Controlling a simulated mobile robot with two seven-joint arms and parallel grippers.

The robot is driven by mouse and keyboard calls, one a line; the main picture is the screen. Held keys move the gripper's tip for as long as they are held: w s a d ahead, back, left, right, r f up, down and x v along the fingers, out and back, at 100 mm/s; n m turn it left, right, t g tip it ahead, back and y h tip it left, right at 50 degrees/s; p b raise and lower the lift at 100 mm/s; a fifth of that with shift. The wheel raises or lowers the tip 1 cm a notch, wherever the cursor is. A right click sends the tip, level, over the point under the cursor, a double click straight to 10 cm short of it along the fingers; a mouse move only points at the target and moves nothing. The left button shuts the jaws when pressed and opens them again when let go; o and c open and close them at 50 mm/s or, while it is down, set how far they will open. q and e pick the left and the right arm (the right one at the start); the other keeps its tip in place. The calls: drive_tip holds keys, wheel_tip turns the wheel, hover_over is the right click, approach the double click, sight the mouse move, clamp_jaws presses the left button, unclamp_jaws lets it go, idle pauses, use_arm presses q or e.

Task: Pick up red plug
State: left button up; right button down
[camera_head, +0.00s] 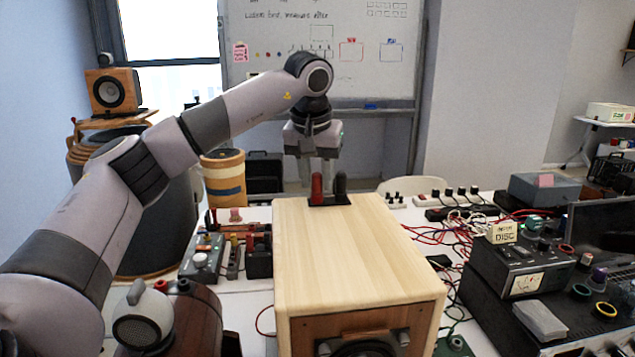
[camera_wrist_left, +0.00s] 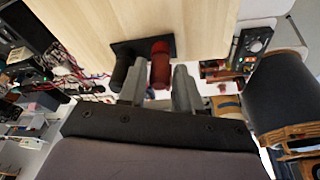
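The red plug (camera_head: 316,189) stands upright at the far end of the top of a pale wooden speaker box (camera_head: 350,250). A black plug (camera_head: 340,184) stands just right of it, both on a small black plate. In the left wrist view the red plug (camera_wrist_left: 160,64) appears between the open fingertips (camera_wrist_left: 158,82), with the black plug (camera_wrist_left: 122,70) close beside the left finger. No grip on the red plug shows; whether a finger touches either plug I cannot tell. My right gripper is not in view.
Boxes with knobs (camera_head: 203,258) stand left of the speaker box. Red cables (camera_head: 452,236) and a black metered instrument (camera_head: 525,268) lie to the right. A grey speaker (camera_head: 140,315) sits at the front left. Most of the box top is clear.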

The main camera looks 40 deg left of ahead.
sight(317, 173)
use_arm(q)
drive_tip(key=shift+f, duration=0.2)
clamp_jaws()
drive_tip(key=shift+r, duration=0.1)
wheel_tip(317, 173, up, 20)
idle(0.6)
idle(0.4)
